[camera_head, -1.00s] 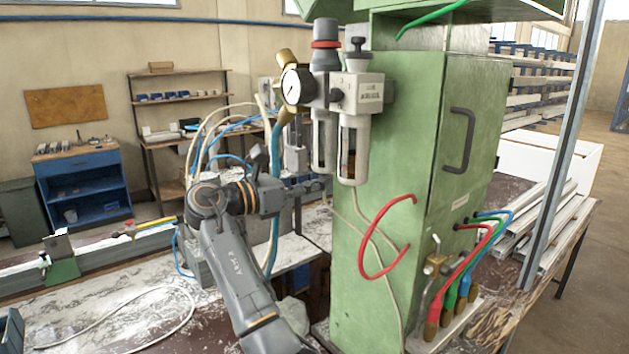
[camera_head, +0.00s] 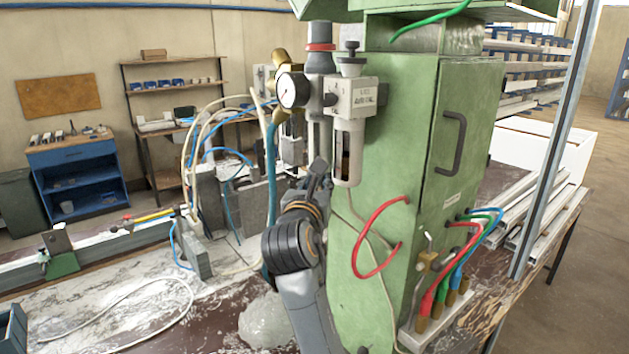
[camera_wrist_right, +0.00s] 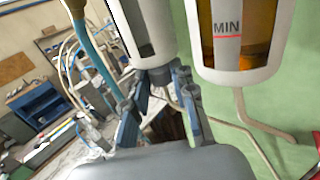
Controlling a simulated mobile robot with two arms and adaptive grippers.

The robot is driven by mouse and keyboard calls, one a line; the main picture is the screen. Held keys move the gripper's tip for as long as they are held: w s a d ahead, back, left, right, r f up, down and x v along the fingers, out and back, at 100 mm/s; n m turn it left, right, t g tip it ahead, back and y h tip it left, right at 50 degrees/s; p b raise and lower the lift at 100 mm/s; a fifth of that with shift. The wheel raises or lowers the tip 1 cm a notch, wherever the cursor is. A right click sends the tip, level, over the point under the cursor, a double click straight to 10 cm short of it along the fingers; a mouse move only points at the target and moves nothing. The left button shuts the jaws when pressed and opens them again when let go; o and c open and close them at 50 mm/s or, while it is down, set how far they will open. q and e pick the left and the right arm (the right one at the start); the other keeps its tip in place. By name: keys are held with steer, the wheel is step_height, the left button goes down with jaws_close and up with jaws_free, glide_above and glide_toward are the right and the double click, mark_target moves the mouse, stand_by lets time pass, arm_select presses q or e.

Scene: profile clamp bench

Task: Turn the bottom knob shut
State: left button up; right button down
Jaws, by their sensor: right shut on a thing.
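The filter bowl (camera_head: 318,133) hangs left of the oiler bowl (camera_head: 348,160) on the green cabinet. In the right wrist view the filter bowl (camera_wrist_right: 148,35) ends in a dark bottom knob (camera_wrist_right: 158,76). My right gripper (camera_wrist_right: 157,92) comes from below and is shut on this knob, one finger on each side. In the head view my right gripper (camera_head: 318,178) is under the filter bowl, and my arm hides the knob. The knob's turned position cannot be told. My left gripper is not in view.
The oiler bowl (camera_wrist_right: 238,70) with amber oil and a MIN mark is close on the right of the gripper. A pressure gauge (camera_head: 293,90) and a blue hose (camera_head: 271,190) are to the left. A red hose (camera_head: 356,245) loops at the right.

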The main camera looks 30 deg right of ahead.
steer(key=shift+s+d+r+n+t+y, duration=0.1)
steer(key=shift+d+n+t+y, duration=0.05)
steer(key=shift+n+t+y, duration=0.7)
steer(key=shift+s+d+n+t+y, duration=0.15)
steer(key=shift+n+t+y, duration=0.2)
steer(key=shift+n+y, duration=0.55)
steer(key=shift+s+d+r+n+t+y, duration=0.15)
steer(key=shift+n+t+y, duration=0.45)
steer(key=shift+y, duration=0.55)
steer(key=shift+w+f+y, duration=0.1)
steer(key=shift+y, duration=0.2)
steer(key=c, duration=1.1)
jaws_free()
steer(key=shift+f, duration=0.1)
steer(key=v, duration=0.7)
steer(key=shift+a+f, duration=0.1)
steer(key=shift+f, duration=0.05)
